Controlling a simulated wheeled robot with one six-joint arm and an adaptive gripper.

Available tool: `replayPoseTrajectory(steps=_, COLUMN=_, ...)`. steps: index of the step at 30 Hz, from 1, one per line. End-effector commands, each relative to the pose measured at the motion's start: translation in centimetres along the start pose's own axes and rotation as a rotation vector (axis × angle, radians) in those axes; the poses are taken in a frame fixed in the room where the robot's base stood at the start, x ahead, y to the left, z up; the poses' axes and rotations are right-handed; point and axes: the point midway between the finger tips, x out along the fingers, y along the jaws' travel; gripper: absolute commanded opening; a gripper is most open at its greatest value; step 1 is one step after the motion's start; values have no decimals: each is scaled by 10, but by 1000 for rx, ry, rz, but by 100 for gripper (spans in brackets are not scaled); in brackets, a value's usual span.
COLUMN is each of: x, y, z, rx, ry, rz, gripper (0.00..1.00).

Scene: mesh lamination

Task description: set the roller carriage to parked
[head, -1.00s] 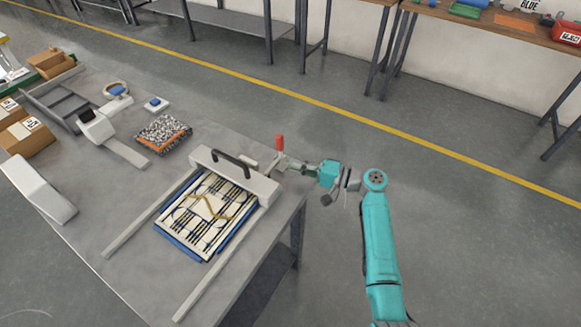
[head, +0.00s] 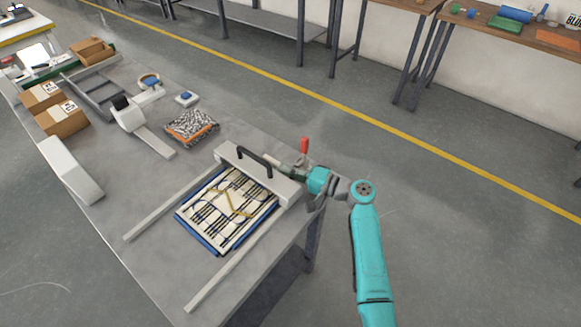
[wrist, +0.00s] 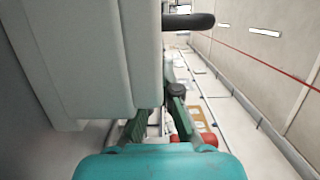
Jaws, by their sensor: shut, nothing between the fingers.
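The roller carriage is a pale grey bar (head: 225,153) with a black handle (head: 256,162). It lies across the two rails at their far right end, beyond the patterned layered stack. My gripper (head: 290,172) is beside the carriage on its far side, behind the handle, and is partly hidden by it. In the wrist view the carriage (wrist: 85,55) fills the left as a large pale block, with the handle (wrist: 190,21) at the top. My gripper's green fingers (wrist: 160,112) are shut and empty beside the block. I cannot tell whether they touch it.
An upright red grip (head: 304,145) stands just behind the carriage. The two rails (head: 168,205) run toward the near left, with the layered stack (head: 215,240) between them. A black-and-white speckled block (head: 192,126) and cardboard boxes (head: 62,117) sit farther left on the table.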

Motion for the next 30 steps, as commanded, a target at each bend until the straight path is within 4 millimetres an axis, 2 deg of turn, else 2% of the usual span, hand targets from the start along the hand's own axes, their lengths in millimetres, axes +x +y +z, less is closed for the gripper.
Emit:
replayPoseTrajectory(steps=9, x=0, y=0, z=2, rx=0, ry=0, rz=0, gripper=0)
replayPoseTrajectory(steps=14, x=4, y=1, z=15, rx=2, ry=-2, rz=0, gripper=0)
replayPoseTrajectory(steps=20, x=15, y=1, z=60, rx=2, ry=-6, rz=0, gripper=0)
replayPoseTrajectory(steps=30, x=43, y=1, z=176, rx=1, ry=-9, rz=1, gripper=0)
